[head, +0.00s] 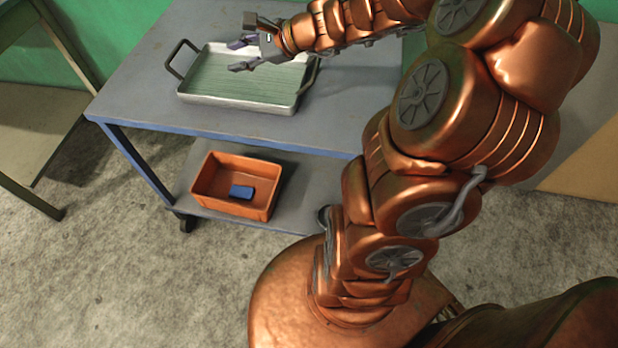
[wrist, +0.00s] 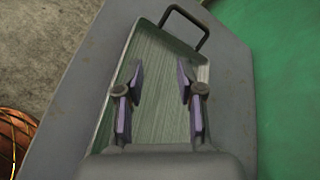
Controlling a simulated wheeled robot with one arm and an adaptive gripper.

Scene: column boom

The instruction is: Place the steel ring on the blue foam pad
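My gripper (head: 237,56) is over the metal tray on the cart top, and it also shows in the wrist view (wrist: 160,76). Its two fingers, with purple inner pads, are spread apart with nothing between them. I see no steel ring in either view. A small blue block (head: 241,192) lies in the orange bin on the lower shelf; I cannot tell whether it is the blue foam pad. No other blue pad shows.
The shallow tray (head: 236,104) has upright dark handles and looks empty where visible; it also shows in the wrist view (wrist: 150,35). The grey cart top (head: 140,95) is clear around it. The orange bin (head: 229,208) stands below. Another table (head: 30,95) stands at left.

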